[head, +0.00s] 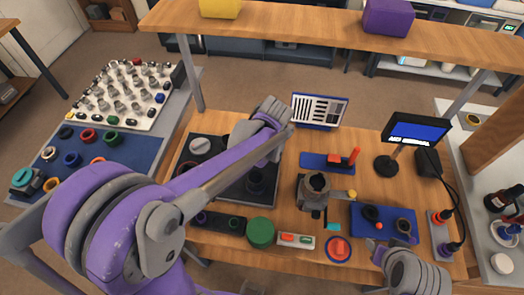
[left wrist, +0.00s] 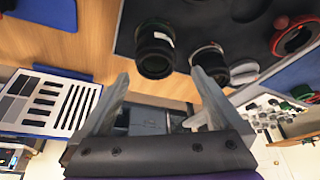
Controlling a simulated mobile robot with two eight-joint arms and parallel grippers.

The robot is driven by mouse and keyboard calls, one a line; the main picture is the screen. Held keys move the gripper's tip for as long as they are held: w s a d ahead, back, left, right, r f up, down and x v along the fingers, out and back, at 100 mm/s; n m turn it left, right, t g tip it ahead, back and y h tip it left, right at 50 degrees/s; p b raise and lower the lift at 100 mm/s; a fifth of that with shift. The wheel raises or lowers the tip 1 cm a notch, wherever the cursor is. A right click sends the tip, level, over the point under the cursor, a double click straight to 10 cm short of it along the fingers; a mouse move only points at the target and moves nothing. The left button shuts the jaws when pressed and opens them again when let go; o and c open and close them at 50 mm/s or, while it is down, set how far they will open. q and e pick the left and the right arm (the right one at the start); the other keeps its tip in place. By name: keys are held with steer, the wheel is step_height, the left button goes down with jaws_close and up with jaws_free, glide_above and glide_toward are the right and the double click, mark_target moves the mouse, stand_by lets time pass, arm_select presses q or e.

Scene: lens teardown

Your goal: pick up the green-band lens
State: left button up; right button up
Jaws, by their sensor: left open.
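The lens with a dark green tint on its black barrel (left wrist: 155,52) stands on the dark tray at the top of the left wrist view. In the head view the left gripper (head: 270,110) is above the tray's far edge. A second dark lens with a pale band (left wrist: 208,62) stands beside the first. My right gripper (head: 378,250) is at the lower right; its jaws are unclear.
The dark tray (left wrist: 230,25) also holds a red ring (left wrist: 293,36). A striped test chart (head: 320,110) stands behind the tray. A grey device (head: 313,190), a green cylinder (head: 261,232) and a monitor (head: 417,130) stand on the wooden table. A shelf crosses above the back.

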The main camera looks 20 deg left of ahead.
arm_select(q)
steer(key=x, duration=0.5)
steer(key=shift+w+d, duration=0.2)
steer(key=shift+d, duration=0.05)
steer(key=shift+c, duration=0.3)
jaws_close()
